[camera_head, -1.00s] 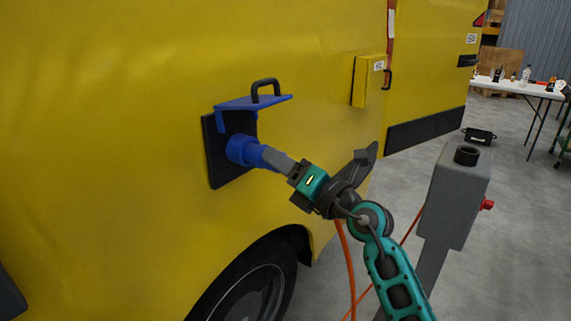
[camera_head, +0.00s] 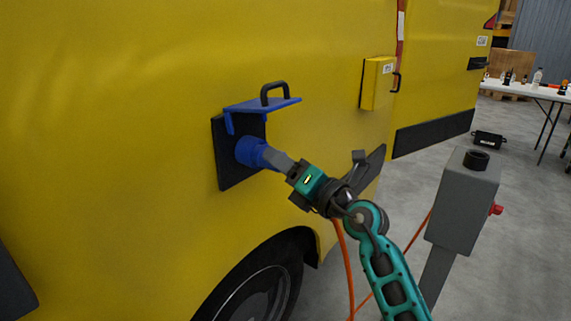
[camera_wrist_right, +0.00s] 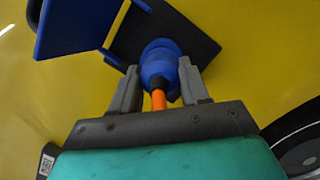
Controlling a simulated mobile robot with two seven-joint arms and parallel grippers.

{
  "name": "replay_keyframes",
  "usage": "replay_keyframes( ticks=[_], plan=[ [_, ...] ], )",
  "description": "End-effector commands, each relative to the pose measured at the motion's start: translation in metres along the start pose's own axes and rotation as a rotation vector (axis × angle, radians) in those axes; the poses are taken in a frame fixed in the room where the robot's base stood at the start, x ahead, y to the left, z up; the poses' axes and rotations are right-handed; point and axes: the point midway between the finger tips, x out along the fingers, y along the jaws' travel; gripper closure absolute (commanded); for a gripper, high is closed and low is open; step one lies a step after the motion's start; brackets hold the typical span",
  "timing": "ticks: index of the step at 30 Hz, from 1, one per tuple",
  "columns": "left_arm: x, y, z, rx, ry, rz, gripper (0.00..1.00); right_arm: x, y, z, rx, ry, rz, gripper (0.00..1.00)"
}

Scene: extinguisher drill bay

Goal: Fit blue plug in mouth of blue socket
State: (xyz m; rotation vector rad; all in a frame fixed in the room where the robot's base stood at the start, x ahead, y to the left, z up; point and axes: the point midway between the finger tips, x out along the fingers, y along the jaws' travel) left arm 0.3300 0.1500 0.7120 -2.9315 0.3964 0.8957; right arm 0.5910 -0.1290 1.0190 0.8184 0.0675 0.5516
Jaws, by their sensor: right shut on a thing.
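The blue socket (camera_head: 247,151) sits on a black square plate (camera_head: 229,180) on the yellow vehicle's side, under a raised blue flap (camera_head: 262,105) with a black handle. My right gripper (camera_head: 279,162) is shut on the blue plug (camera_head: 267,157). The plug's front end is at the socket mouth and lines up with it; how deep it sits is hidden. In the right wrist view, the plug (camera_wrist_right: 160,72) is between the two grey fingers, with the socket (camera_wrist_right: 160,46) right beyond it. My left gripper is out of view.
An orange cable (camera_head: 346,265) hangs below my right gripper; it leaves the plug's back in the wrist view. A grey post box (camera_head: 462,200) with a red knob stands at the right. The wheel (camera_head: 262,290) is below the socket.

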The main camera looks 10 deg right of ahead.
Motion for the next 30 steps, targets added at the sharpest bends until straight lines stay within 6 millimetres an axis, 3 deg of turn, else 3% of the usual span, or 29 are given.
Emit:
replay_keyframes(
  ticks=[12,13,21,30],
  plan=[
    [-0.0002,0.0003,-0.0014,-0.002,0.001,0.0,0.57,0.0041,0.0015,0.0005,-0.001,-0.003,0.003,0.91],
    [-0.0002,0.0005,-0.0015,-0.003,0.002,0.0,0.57,0.0041,0.0014,0.0005,-0.001,-0.003,0.003,0.52],
    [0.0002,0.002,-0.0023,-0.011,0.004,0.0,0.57,0.0039,0.0007,0.0001,-0.001,-0.002,0.001,0.26],
    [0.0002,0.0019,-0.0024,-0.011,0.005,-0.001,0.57,0.0037,-0.0007,-0.0014,-0.001,0.002,-0.002,0.25]
  ],
)
